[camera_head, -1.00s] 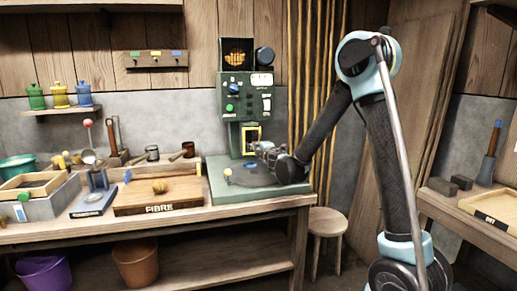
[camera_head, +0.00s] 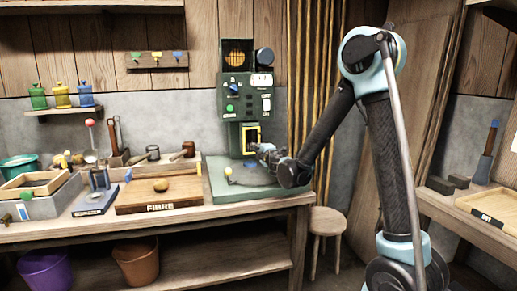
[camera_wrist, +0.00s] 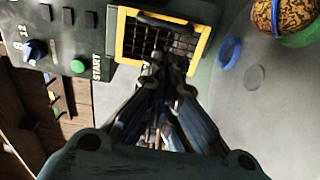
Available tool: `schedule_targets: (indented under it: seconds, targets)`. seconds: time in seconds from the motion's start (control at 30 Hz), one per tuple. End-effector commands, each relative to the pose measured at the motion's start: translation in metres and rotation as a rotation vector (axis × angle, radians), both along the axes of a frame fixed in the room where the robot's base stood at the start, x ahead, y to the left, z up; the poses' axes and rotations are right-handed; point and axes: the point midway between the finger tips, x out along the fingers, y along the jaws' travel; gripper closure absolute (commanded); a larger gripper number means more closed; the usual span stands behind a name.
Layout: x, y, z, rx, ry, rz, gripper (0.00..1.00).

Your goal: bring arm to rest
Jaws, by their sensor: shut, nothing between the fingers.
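My gripper (camera_head: 262,149) is at the end of my bent arm, in front of the green machine (camera_head: 246,98) on the bench. In the wrist view my gripper (camera_wrist: 172,68) has its dark fingers together with nothing between them. The fingertips overlap the yellow-framed grid opening (camera_wrist: 207,37) of the machine; whether they touch it cannot be told. That opening also shows in the head view (camera_head: 252,135), just behind the gripper. My arm rises from the right of the head view, its elbow high and its forearm slanting down to the machine.
A stool (camera_head: 326,222) stands below my forearm. A side bench with a tray (camera_head: 480,203) is at right. A blue ring (camera_wrist: 229,53) and green START button (camera_wrist: 77,66) show in the wrist view.

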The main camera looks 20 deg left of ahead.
Motion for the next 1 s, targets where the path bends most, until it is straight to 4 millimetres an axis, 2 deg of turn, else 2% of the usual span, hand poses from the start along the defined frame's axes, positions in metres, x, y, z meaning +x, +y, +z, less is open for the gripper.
schedule_targets:
  seconds: [0.2, 0.4, 0.57, 0.67, 0.77, 1.0]
  targets:
    - [-0.03, -0.033, 0.001, 0.0, 0.0, -0.005, 1.0]
    - [-0.05, -0.051, 0.001, 0.0, 0.0, -0.005, 1.0]
    - [-0.056, -0.059, 0.002, 0.002, 0.001, -0.008, 1.0]
    - [-0.053, -0.073, 0.005, 0.017, 0.017, -0.038, 1.0]
    - [-0.044, -0.104, 0.011, 0.053, 0.057, -0.108, 1.0]
    - [-0.029, -0.213, 0.021, 0.185, 0.209, -0.357, 1.0]
